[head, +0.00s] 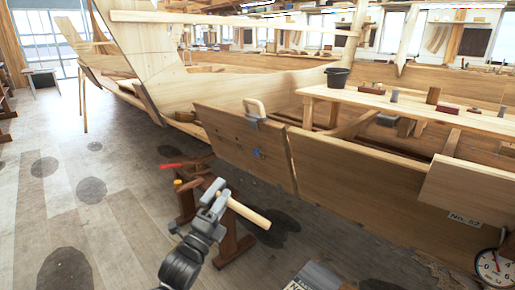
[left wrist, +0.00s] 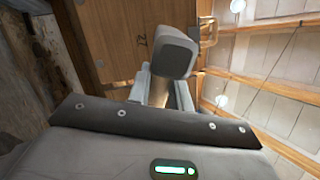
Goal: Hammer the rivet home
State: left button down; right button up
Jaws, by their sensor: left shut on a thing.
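My left gripper (head: 212,211) is shut on a hammer, whose pale wooden handle (head: 250,214) sticks out to the right and whose grey head (head: 213,190) is above the fingers. In the left wrist view the blocky grey hammer head (left wrist: 176,50) stands in front of the jaws, with the handle (left wrist: 158,93) between the fingers. The hammer is in the air, apart from the hull plank (head: 222,133). A small blue mark (head: 258,153) is on that plank; I cannot make out the rivet itself for certain. My right gripper is not in view.
A wooden clamp (head: 255,108) grips the plank's top edge. A low wooden stand (head: 233,245) with a red-handled tool (head: 172,166) is beside my left arm. A workbench (head: 425,110) with a dark bucket (head: 337,77) stands inside the hull.

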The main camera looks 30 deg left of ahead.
pick_arm(q)
jog(key=shift+w+d+f, duration=0.1)
jog(key=shift+w+d, duration=0.3)
jog(key=shift+w, duration=0.2)
jog(key=shift+s+a, duration=0.2)
jog(key=shift+w+r+m+h+p, duration=0.55)
jog(key=shift+w+m+h+p, duration=0.1)
jog(key=shift+h, duration=0.15)
jog(key=shift+w+d+r+m+g+h+p, duration=0.1)
jog(key=shift+w+m+g+h+p, duration=0.35)
jog(key=shift+w+h, duration=0.45)
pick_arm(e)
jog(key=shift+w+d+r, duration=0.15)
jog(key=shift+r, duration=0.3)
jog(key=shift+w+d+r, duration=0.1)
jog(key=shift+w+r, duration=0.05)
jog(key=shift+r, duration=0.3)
pick_arm(q)
jog(key=shift+s, duration=0.15)
